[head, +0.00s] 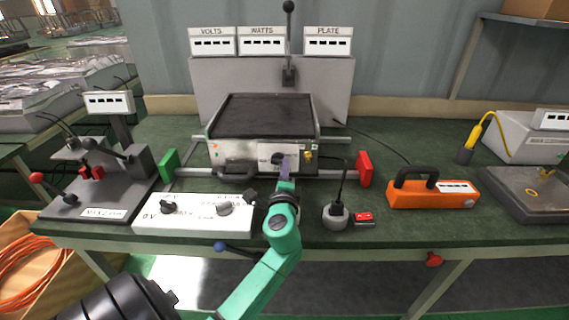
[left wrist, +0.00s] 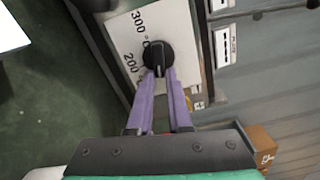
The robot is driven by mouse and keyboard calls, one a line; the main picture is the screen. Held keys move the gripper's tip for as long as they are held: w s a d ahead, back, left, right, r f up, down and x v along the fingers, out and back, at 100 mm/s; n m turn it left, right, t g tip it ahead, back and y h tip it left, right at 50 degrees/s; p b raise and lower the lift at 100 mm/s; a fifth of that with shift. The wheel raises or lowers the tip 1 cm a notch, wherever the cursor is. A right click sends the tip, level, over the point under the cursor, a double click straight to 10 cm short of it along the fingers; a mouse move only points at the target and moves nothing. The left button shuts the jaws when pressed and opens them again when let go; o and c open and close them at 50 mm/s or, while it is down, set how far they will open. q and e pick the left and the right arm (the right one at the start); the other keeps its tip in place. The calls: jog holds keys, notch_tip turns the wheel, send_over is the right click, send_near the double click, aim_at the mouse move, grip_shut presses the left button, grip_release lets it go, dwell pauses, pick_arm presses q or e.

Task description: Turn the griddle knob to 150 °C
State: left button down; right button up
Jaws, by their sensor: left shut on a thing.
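The griddle (head: 262,118), a grey box with a dark flat plate, stands at the middle of the bench. Its black knob (head: 277,159) is on the front panel, partly hidden by my gripper. In the left wrist view the knob (left wrist: 155,52) sits on a white dial plate (left wrist: 178,25) with 300 and 200 readable to its left; no 150 mark can be read. My left gripper (head: 285,164) reaches the panel from the front. Its purple fingers (left wrist: 160,78) are shut on the knob's grip bar. Which value the knob points to is not clear. My right gripper is not in view.
VOLTS, WATTS and PLATE meters (head: 327,42) stand behind the griddle. A white control box (head: 192,214) is left of my arm. A plug in a round socket (head: 336,215), a red item (head: 364,219) and an orange handled tool (head: 433,193) are to its right.

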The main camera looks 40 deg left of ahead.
pick_arm(q)
jog(key=shift+a+f+m+p, duration=0.15)
jog(key=shift+m+p, duration=0.55)
jog(key=shift+m, duration=0.9)
jog(key=c, duration=0.8)
grip_release()
jog(key=shift+f, duration=0.1)
jog(key=shift+c, duration=0.2)
jog(key=shift+s+d+f, duration=0.1)
jog(key=shift+s+d, duration=0.2)
jog(key=shift+s, duration=0.1)
jog(key=b+v, duration=0.2)
jog(key=v, duration=1.1)
jog(key=shift+b, duration=0.4)
jog(key=shift+s+d, duration=0.2)
jog(key=shift+s, duration=0.05)
